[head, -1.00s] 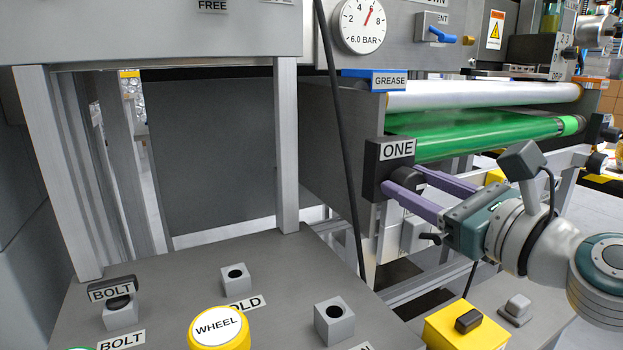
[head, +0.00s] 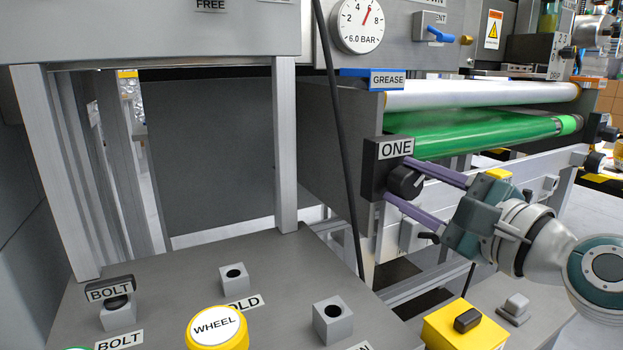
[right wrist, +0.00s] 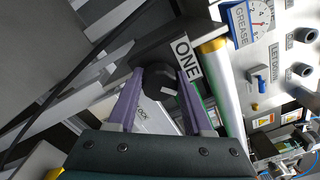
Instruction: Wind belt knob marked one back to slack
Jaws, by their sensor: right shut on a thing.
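The belt knob (head: 405,182) is a round black knob on a dark block under the label ONE (head: 397,148), at the left end of the green roller (head: 480,137). My right gripper (head: 402,180) reaches in from the right, its two purple fingers on either side of the knob, shut on it. In the right wrist view the knob (right wrist: 160,84) sits between the purple fingertips, with the ONE label (right wrist: 186,58) just beside it. My left gripper is not in view.
A blue GREASE block (head: 375,79) sits above the knob. A black cable (head: 345,150) hangs left of it. A yellow box with a black button (head: 466,325) stands below my right arm. The grey panel (head: 240,300) at front left carries the yellow WHEEL button (head: 217,328) and several sockets.

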